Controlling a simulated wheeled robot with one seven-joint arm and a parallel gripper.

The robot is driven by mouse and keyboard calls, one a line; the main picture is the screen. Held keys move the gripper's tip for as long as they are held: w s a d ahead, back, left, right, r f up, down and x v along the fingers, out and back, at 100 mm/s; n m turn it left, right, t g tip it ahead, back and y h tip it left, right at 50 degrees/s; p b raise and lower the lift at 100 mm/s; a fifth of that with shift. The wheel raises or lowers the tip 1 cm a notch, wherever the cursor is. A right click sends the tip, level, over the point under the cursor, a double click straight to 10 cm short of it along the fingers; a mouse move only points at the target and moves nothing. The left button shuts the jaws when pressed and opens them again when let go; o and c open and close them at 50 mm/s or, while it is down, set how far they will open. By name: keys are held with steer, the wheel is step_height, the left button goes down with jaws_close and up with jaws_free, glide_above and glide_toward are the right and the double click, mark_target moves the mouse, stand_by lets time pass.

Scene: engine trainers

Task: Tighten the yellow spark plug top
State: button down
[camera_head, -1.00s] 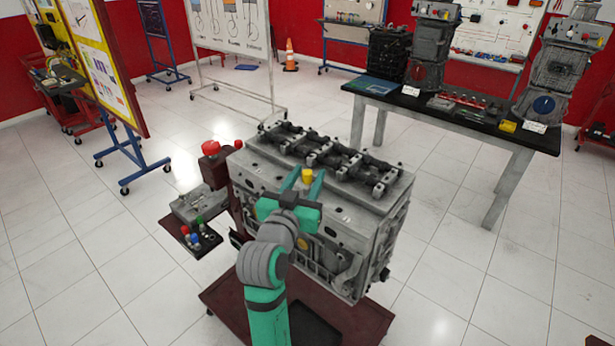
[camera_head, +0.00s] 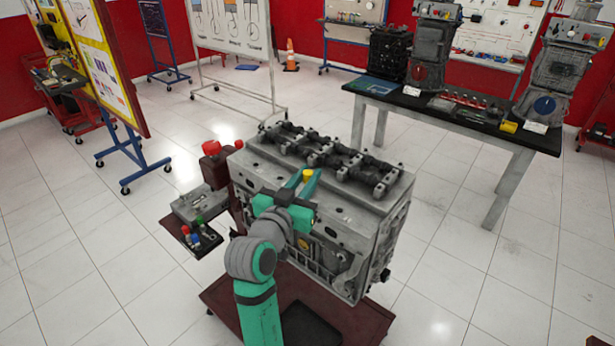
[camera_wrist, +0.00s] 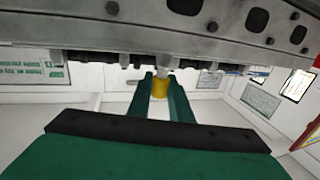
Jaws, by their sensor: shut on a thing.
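The yellow spark plug top (camera_head: 307,174) stands at the near side of the engine block's (camera_head: 262,172) upper face. In the wrist view the yellow top (camera_wrist: 160,88) sits between the two green fingers, with a pale stem running from it to the engine. My gripper (camera_head: 306,184) is shut on the yellow top, one finger on each side; it also shows in the wrist view (camera_wrist: 160,98). The exact seat of the plug in the engine is too small to tell.
A small side tray (camera_head: 192,243) with coloured caps and a red-topped part (camera_head: 211,147) stand left of the engine. A dark-topped table (camera_head: 400,97) with more engines is at the back right. Tiled floor is open around the engine stand.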

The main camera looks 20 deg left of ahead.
steer(key=m+g+h, duration=0.1)
steer(key=m+h, duration=0.1)
steer(key=h, duration=0.1)
steer(key=m+g+h, duration=0.1)
steer(key=m+h, duration=0.1)
steer(key=h, duration=0.1)
steer(key=m+g+h, duration=0.1)
steer(key=m+h, duration=0.1)
steer(key=h, duration=0.1)
steer(key=shift+a+m+g+h, duration=0.15)
steer(key=shift+m+g+h, duration=0.15)
steer(key=m+g+h, duration=0.4)
steer(key=shift+g, duration=0.4)
steer(key=shift+m+g+h, duration=0.9)
steer(key=shift+m+g, duration=0.1)
steer(key=shift+g, duration=0.3)
steer(key=shift+f+m+g, duration=0.15)
steer(key=shift+m+g, duration=0.15)
steer(key=shift+g, duration=0.1)
steer(key=c, duration=1.6)
jaws_free()
steer(key=v, duration=1)
steer(key=shift+s+a, duration=0.15)
steer(key=shift+a, duration=0.15)
